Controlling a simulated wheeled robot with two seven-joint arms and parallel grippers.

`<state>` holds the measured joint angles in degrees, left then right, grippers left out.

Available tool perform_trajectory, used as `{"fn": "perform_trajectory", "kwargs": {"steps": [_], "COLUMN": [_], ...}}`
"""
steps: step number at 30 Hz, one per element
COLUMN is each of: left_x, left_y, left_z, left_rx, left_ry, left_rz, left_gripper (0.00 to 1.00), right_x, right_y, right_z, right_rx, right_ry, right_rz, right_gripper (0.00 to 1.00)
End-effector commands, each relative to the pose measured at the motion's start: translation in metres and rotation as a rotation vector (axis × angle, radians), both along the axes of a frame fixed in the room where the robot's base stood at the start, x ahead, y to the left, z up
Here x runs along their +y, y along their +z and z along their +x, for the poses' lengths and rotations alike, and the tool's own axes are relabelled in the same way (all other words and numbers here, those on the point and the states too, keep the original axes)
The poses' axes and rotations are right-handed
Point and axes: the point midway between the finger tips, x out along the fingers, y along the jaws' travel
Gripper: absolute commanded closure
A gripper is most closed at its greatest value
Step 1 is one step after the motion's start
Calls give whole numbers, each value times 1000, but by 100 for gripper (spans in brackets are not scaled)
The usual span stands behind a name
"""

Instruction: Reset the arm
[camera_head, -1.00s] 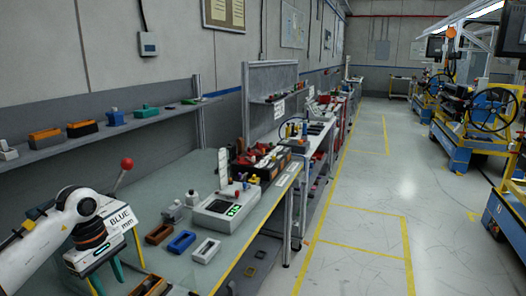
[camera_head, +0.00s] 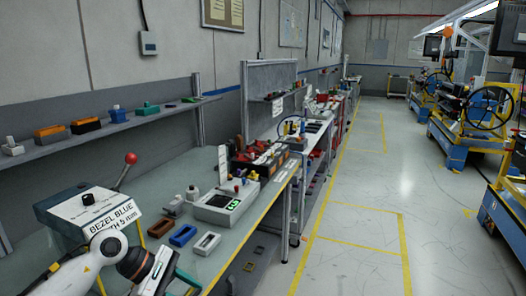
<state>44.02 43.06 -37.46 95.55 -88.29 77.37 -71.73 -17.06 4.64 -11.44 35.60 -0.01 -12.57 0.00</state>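My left arm comes in from the bottom left, and my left gripper (camera_head: 178,282) is low at the bottom edge of the head view. A teal finger part shows, but the fingertips are cut off or hidden, so I cannot tell whether it is open or holds anything. My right gripper is not in view.
Brown (camera_head: 160,227), blue (camera_head: 183,235) and white (camera_head: 206,243) frames lie on the bench, near a grey device with a green display (camera_head: 228,203). A red-knobbed lever (camera_head: 130,158) rises behind the labelled box. A wall shelf (camera_head: 100,131) holds small parts. The right floor aisle (camera_head: 355,220) is clear.

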Motion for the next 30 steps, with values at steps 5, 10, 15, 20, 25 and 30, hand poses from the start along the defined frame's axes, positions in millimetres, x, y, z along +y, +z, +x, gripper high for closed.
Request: {"fn": "perform_trajectory", "kwargs": {"steps": [5, 10, 15, 20, 25, 30], "left_x": [-83, -107, -72, -15, 36, 54], "left_y": [31, 82, 98, 59, -27, -103], "left_z": [-19, -22, -12, -12, -51, -122], "left_rx": [127, 401, 775, 1171, -1446, -1184], "left_ry": [170, 448, 795, 1191, -1559, -1434], "left_rz": [-506, -1063, -1567, -1976, 2115, 1586], "left_gripper": [62, 62, 62, 62, 62, 62], "right_x": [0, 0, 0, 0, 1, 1], "right_y": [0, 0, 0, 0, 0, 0], "right_z": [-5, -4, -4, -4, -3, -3], "right_rx": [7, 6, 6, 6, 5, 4], "right_ry": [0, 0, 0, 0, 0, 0], "right_rz": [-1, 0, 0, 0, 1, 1], "right_gripper": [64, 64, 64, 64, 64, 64]}}
